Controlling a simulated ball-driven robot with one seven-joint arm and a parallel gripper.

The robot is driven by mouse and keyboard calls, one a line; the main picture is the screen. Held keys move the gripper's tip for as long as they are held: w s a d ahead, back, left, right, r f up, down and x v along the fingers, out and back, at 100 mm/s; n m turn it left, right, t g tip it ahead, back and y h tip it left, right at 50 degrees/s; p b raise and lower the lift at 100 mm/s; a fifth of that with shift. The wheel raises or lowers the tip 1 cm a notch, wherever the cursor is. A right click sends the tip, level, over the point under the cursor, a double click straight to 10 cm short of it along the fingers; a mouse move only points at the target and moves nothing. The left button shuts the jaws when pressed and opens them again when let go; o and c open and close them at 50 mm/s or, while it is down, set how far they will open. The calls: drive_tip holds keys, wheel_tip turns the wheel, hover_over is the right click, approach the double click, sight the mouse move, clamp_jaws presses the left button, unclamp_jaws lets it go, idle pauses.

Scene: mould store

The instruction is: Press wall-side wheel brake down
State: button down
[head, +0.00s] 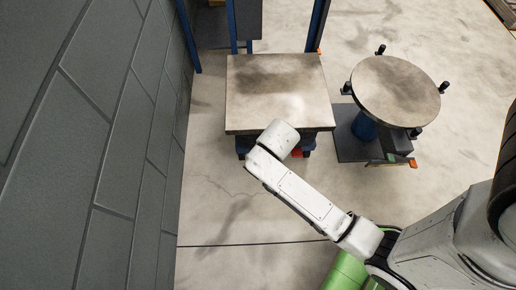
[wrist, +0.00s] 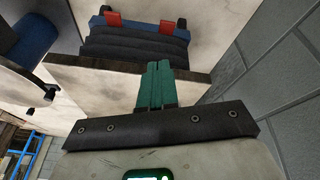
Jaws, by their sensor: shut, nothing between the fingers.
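Two red brake pedals show on the blue base of the lift cart in the wrist view. The wall-side one (wrist: 168,26) is nearer the grey block wall, and the other red pedal (wrist: 113,18) is farther from it. In the head view only the far-from-wall red pedal (head: 297,153) shows clearly, under the front edge of the platform (head: 275,85). My gripper (wrist: 158,66) has teal fingers, shut together and empty. In the wrist picture its tips lie over the dark ribbed bellows (wrist: 130,46), apart from both pedals. My arm hides the gripper in the head view.
The grey block wall (head: 110,130) runs along the left, with a strip of bare floor beside the cart. A round-topped stand (head: 395,90) is right of the cart. Blue posts (head: 315,25) rise behind the platform.

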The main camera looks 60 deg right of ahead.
drive_tip(key=w+d+f+m+b, duration=0.1)
drive_tip(key=w+f+b, duration=0.1)
drive_tip(key=f, duration=0.3)
drive_tip(key=w+d+f+m+h+b, duration=0.1)
drive_tip(key=w+f+b, duration=0.2)
drive_tip(key=f, duration=0.3)
drive_tip(key=w+d+f+m+t+b, duration=0.1)
drive_tip(key=w+d+f+m+b, duration=0.1)
drive_tip(key=f+b, duration=0.3)
drive_tip(key=shift+w+f+h, duration=0.35)
drive_tip(key=shift+h, duration=0.05)
drive_tip(key=shift+f, duration=0.1)
drive_tip(key=b+x, duration=0.5)
drive_tip(key=x, duration=0.5)
drive_tip(key=shift+s+a+f+b, duration=0.15)
drive_tip(key=shift+a+f+b, duration=0.05)
drive_tip(key=shift+f+b, duration=0.8)
drive_tip(key=shift+s+a+f, duration=0.15)
drive_tip(key=shift+a+f, duration=0.05)
drive_tip(key=shift+f, duration=0.6)
